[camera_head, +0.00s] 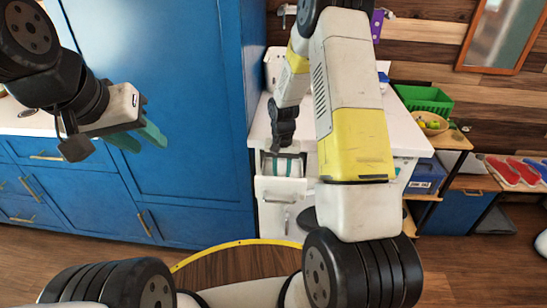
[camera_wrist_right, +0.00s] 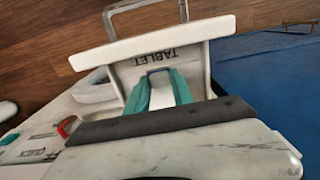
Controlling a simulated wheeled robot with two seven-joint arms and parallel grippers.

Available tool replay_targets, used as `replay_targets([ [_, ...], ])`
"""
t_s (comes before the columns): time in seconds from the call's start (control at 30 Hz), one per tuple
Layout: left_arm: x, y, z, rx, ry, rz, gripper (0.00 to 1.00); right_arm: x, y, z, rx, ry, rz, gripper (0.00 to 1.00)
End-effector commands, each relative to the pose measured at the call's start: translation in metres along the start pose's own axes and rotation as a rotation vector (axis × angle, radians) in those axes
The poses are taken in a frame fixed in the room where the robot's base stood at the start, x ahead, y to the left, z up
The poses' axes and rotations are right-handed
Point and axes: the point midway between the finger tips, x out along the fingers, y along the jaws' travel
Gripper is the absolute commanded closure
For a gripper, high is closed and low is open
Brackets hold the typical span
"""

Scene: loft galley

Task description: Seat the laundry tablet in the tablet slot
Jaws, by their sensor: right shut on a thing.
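In the right wrist view, the teal fingers of my right gripper (camera_wrist_right: 160,88) are shut on the laundry tablet (camera_wrist_right: 161,95), a pale white block. The fingers reach into the open white drawer marked TABLET (camera_wrist_right: 192,50), which holds the tablet slot. I cannot tell whether the tablet touches the slot floor. In the head view, my right gripper (camera_head: 283,166) points down into the same open drawer (camera_head: 268,186); the tablet is hidden there. My left gripper (camera_head: 140,138) is open and empty, in front of the blue cabinets at the left.
The drawer's metal handle (camera_wrist_right: 146,14) sticks out at its front. A white worktop (camera_head: 408,128) lies behind the drawer. Tall blue cabinets (camera_head: 165,90) stand to its left. A green crate (camera_head: 425,99) and a fruit bowl (camera_head: 430,123) are at the right. A round wooden top (camera_head: 235,268) is in front.

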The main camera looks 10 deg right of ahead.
Motion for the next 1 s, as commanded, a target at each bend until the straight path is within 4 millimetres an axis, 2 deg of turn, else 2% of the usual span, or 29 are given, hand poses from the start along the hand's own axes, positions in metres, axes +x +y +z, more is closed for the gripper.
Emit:
replay_targets([
  [0.1, 0.0, 0.0, 0.0, 0.0, 0.0, 0.0, 0.64, 0.003, 0.0, 0.0, 0.0, -0.001, 0.0, 1.0],
  [0.13, 0.0, 0.0, 0.0, 0.0, 0.0, 0.0, 0.64, 0.003, 0.0, 0.0, 0.0, -0.001, 0.0, 0.7],
  [0.23, 0.0, 0.0, 0.0, 0.0, 0.0, 0.0, 0.64, 0.003, 0.0, 0.0, 0.0, 0.0, 0.0, 0.5],
  [0.53, 0.0, 0.0, 0.0, 0.0, 0.0, 0.0, 0.64, 0.002, 0.0, 0.0, 0.0, 0.0, 0.0, 0.5],
  [0.67, 0.0, 0.0, 0.0, 0.0, 0.0, 0.0, 0.64, -0.006, 0.0, -0.001, 0.0, 0.003, -0.001, 0.5],
  [0.77, 0.0, 0.0, 0.0, 0.0, 0.0, 0.0, 0.64, -0.022, 0.0, -0.001, 0.0, 0.004, -0.001, 0.5],
  [1.0, 0.0, 0.0, 0.0, 0.0, 0.0, 0.0, 0.64, -0.074, -0.001, -0.001, 0.0, 0.005, -0.002, 0.5],
])
